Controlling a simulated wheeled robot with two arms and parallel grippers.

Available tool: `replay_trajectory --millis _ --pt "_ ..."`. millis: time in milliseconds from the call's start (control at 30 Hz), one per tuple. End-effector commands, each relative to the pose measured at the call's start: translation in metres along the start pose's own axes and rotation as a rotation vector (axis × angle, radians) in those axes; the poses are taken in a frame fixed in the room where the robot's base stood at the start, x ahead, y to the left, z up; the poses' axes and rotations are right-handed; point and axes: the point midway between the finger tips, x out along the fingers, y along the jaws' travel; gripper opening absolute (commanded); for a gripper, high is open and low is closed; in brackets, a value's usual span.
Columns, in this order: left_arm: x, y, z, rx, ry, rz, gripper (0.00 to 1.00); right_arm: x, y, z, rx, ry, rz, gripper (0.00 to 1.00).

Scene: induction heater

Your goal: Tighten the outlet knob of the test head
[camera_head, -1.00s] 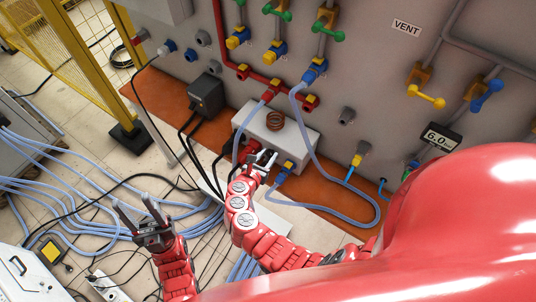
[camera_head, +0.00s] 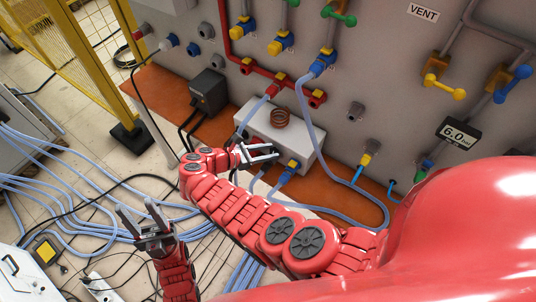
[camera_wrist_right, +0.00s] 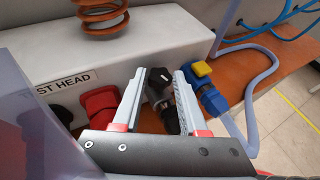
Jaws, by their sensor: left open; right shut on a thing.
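The test head (camera_head: 297,150) is a pale box with a copper coil (camera_head: 281,118) on top. In the right wrist view its front (camera_wrist_right: 60,55) carries a partly hidden label reading "ST HEAD". A black knob (camera_wrist_right: 158,83) with a small white mark stands at its front, between a red fitting (camera_wrist_right: 100,104) and a blue connector with a yellow tab (camera_wrist_right: 208,88). My right gripper (camera_wrist_right: 160,76) is shut on this black knob, one finger on each side. In the head view my right gripper (camera_head: 268,153) hides the knob. My left gripper (camera_head: 138,217) is open and empty, low at the left.
Blue hoses (camera_head: 350,187) loop from the test head to the panel (camera_head: 380,60). A black box (camera_head: 208,90) stands on the brown ledge (camera_head: 160,90) to its left. Cables and hoses cover the floor around my left gripper.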

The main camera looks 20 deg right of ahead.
Motion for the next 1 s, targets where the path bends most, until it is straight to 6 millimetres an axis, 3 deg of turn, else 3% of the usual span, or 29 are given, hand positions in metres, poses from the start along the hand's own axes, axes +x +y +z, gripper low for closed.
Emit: replay_trajectory --millis 667,700,833,1000 --pt "-0.0075 0.0004 0.0012 0.000 0.000 0.000 0.50 0.0003 -0.0002 -0.0022 0.010 0.004 -0.035 0.00" --pt "-0.0075 0.0004 0.0013 0.000 0.000 0.000 0.50 0.0002 -0.0002 -0.0022 0.010 0.004 -0.035 0.49" --pt "-0.0075 0.0004 0.0013 0.000 0.000 0.000 0.50 0.0002 0.0002 -0.0017 0.011 0.003 -0.034 0.72" --pt "-0.0074 0.0004 0.0013 0.000 0.000 0.000 0.50 0.0001 0.0007 -0.0011 0.012 0.002 -0.033 0.72"
